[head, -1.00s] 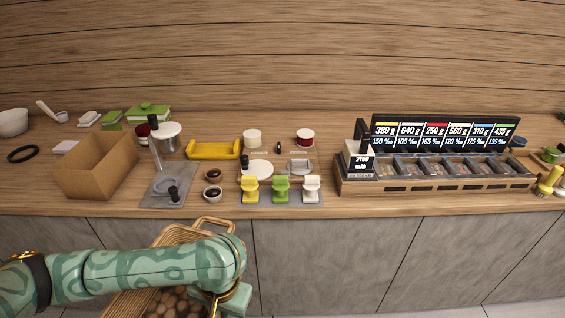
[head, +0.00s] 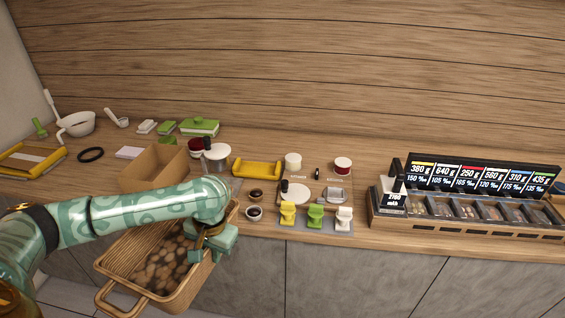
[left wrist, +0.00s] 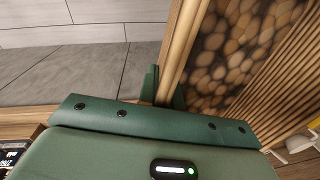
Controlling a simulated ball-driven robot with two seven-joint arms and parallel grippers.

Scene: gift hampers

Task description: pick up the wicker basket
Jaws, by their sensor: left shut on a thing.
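The wicker basket (head: 126,250) hangs in front of the counter in the head view, tilted, with round brown log-end shapes showing inside it. One handle loop shows at its near left end. My left gripper (head: 208,248) is shut on the basket's right rim. In the left wrist view the basket wall (left wrist: 183,45) runs up between the fingers of my left gripper (left wrist: 165,88). My left forearm covers the basket's far side in the head view. My right gripper is not in view.
The counter (head: 262,228) stands right behind the basket. A divided rack (head: 440,228) with a price display stands at the right.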

